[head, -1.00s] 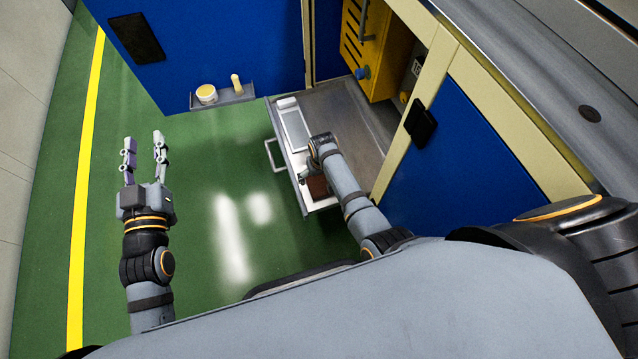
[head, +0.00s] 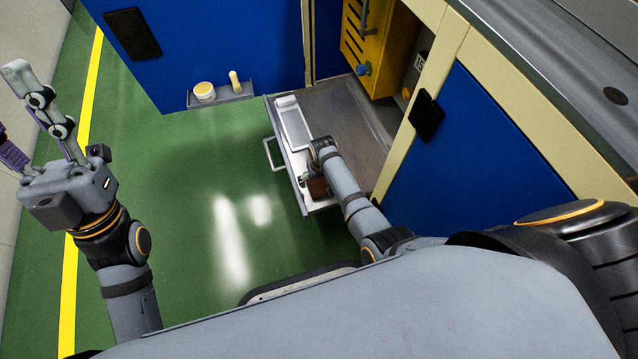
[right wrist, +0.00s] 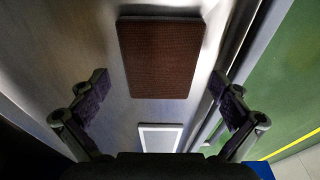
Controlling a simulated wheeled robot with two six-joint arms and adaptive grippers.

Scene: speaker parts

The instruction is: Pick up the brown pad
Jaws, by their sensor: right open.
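The brown pad (head: 317,187) lies in the open drawer in the head view, partly covered by my right gripper (head: 311,172). In the right wrist view the brown pad (right wrist: 161,58) is a ribbed, dark rectangle lying flat on the grey metal drawer floor. My right gripper (right wrist: 162,97) is open, with one finger on each side of the pad's near end and not touching it. My left gripper (head: 10,108) is open and empty at the far left, with one finger partly cut off by the picture edge.
The drawer (head: 273,150) also holds a pale framed panel (head: 294,128), whose light frame shows in the right wrist view (right wrist: 160,128). A small shelf (head: 240,97) on the blue cabinet holds a round tub (head: 204,92) and a peg (head: 234,82). Green floor is clear.

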